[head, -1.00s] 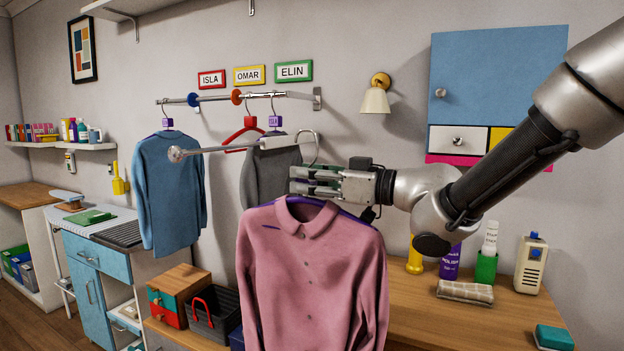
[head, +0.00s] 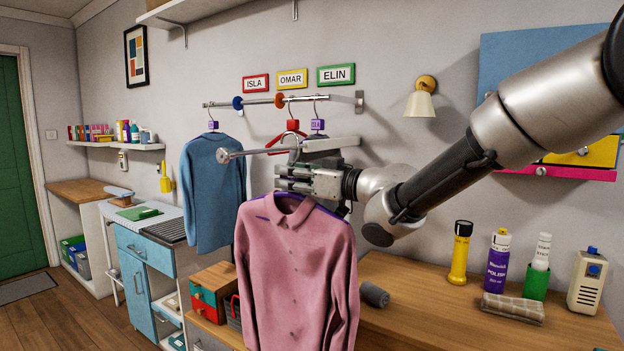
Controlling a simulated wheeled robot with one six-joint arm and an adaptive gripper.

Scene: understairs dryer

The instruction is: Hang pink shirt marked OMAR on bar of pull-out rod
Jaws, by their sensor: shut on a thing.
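The pink shirt (head: 296,270) hangs upright on a purple hanger (head: 312,207) in the foreground. My gripper (head: 292,178) is shut on the hanger just above the collar. The hanger's silver hook appears to rise above my fingers near the rod; whether it touches the rod cannot be told. The pull-out rod (head: 258,152) is silver, with a round knob at its left end and a pale block (head: 331,143) at its right. My gripper is just below the rod in the picture. No OMAR mark shows on the shirt.
A wall rail (head: 253,103) behind holds a blue shirt (head: 213,190), a red hanger (head: 289,134) and another hanger with a purple tag (head: 318,125). ISLA, OMAR (head: 292,79) and ELIN signs are above. Bottles stand on the wooden counter (head: 430,300) at right.

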